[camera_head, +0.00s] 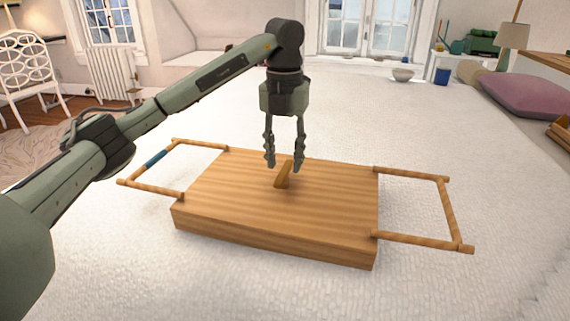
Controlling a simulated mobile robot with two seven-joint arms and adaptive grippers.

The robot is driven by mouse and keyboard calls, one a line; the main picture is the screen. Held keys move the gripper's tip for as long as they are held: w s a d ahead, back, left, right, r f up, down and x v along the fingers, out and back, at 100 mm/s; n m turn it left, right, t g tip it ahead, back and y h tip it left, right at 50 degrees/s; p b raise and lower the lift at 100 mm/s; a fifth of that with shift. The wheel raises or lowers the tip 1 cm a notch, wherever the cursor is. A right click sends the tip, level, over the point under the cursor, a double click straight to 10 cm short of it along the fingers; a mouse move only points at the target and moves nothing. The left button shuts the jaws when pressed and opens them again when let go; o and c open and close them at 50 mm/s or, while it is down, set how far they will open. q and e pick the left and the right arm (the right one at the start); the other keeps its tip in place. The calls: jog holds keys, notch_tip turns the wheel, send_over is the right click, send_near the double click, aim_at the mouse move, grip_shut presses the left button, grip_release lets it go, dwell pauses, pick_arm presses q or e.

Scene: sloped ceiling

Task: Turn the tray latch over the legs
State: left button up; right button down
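The wooden tray (325,205) lies upside down or flat on the white bed cover, with a striped top face. Folding leg frames stick out at both ends: the left leg frame (150,189) has a blue band on its outer bar, and the right leg frame (449,212) is plain wood. The small wooden latch (284,176) stands near the middle of the tray face, at a slant. My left gripper (284,163) points straight down over the latch, its two fingers apart. The fingertips are beside or just above the latch; contact cannot be told. My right gripper is out of view.
The white bed cover (130,265) is clear all around the tray. A white bowl (402,75) stands far behind it. A purple cushion (518,93) lies at the back right. A white chair (32,72) stands at the far left.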

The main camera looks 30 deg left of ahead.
pick_arm(q)
jog(key=shift+f, duration=0.7)
grip_shut()
